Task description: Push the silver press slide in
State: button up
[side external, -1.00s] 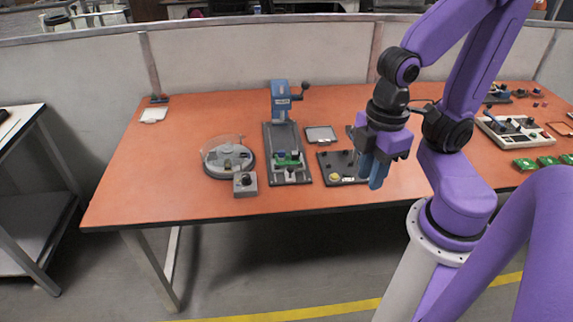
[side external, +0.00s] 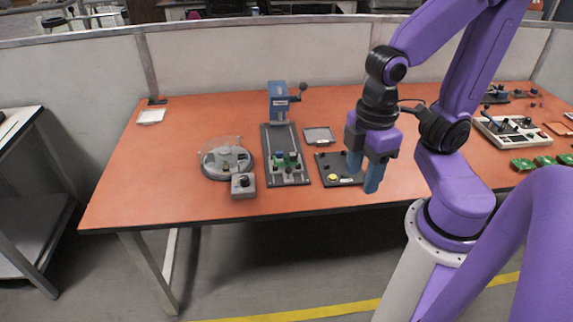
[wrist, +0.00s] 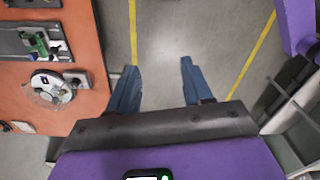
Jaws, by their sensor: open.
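The press (side external: 279,103) has a blue head with a dark lever and stands at the back of a long grey base on the orange table. Its slide (side external: 287,163) sits toward the front of that base, carrying a green board and small parts. The press base with the green board also shows at the upper left of the wrist view (wrist: 40,42). My gripper (side external: 363,177) is open and empty, its blue fingers apart, in front of the dark panel to the right of the press. In the wrist view my gripper (wrist: 158,82) has only floor between its fingers.
A round clear-covered tray (side external: 227,160) and a grey knob box (side external: 243,185) stand left of the press. A dark panel with a yellow button (side external: 333,177) lies to its right. A grey tray (side external: 320,135) lies behind that panel.

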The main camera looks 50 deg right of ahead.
jog(key=w+d+f+m+y, duration=0.15)
jog(key=w+m, duration=0.25)
jog(key=w, duration=0.5)
jog(key=w+d+f+m+h, duration=0.15)
jog(key=w+m, duration=0.25)
jog(key=w, duration=0.5)
jog(key=w+d+f+m+y, duration=0.1)
jog(key=w+d+f+m, duration=0.15)
jog(key=w+d, duration=0.4)
jog(key=w+d+f+m+y, duration=0.1)
jog(key=w+d+m, duration=0.3)
jog(key=d, duration=0.5)
jog(key=x, duration=1.7)
jog(key=shift+w+d+f, duration=0.1)
jog(key=shift+d+f, duration=0.2)
jog(key=shift+f, duration=0.05)
jog(key=shift+c, duration=0.3)
grip_shut()
